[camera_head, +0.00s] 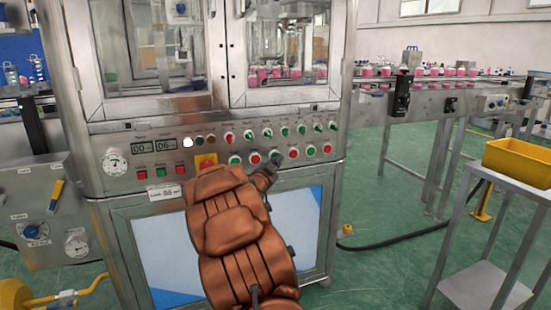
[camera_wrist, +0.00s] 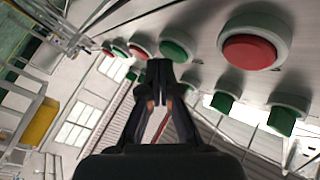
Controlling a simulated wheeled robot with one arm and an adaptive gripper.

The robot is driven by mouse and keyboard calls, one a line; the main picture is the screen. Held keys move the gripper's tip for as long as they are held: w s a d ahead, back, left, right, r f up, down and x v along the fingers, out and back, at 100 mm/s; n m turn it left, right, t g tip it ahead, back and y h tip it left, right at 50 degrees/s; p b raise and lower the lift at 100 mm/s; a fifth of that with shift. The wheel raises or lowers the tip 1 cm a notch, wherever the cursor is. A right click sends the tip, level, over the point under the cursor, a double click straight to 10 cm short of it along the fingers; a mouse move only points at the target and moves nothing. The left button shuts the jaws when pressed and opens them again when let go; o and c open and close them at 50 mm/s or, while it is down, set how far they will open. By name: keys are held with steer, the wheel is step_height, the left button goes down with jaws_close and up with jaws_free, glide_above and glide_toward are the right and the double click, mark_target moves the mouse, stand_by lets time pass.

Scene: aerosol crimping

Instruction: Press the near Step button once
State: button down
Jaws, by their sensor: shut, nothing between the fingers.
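The control panel (camera_head: 215,147) of the machine carries rows of red and green buttons. Their labels are too small to read, so I cannot tell which is the near Step button. I cannot tell whether the tips touch anything.
A red emergency stop on a yellow plate (camera_head: 206,163) is left of my gripper. Glass doors (camera_head: 275,55) rise above the panel. A metal cart (camera_head: 500,185) with a yellow bin (camera_head: 520,160) stands at right, before a conveyor (camera_head: 440,95). Green floor between is mostly clear.

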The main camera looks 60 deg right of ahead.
steer(key=shift+w+d+p, duration=0.2)
steer(key=shift+w+p, duration=0.1)
steer(key=shift+w, duration=0.05)
stand_by(0.5)
stand_by(0.3)
steer(key=shift+s+a+b, duration=0.4)
steer(key=shift+s+a, duration=0.05)
steer(key=shift+s, duration=0.25)
steer(key=s+a, duration=0.1)
steer(key=s+a+b, duration=0.1)
steer(key=s+b, duration=0.1)
steer(key=s, duration=0.1)
steer(key=shift+s+a, duration=0.1)
steer(key=shift+a, duration=0.3)
stand_by(1.0)
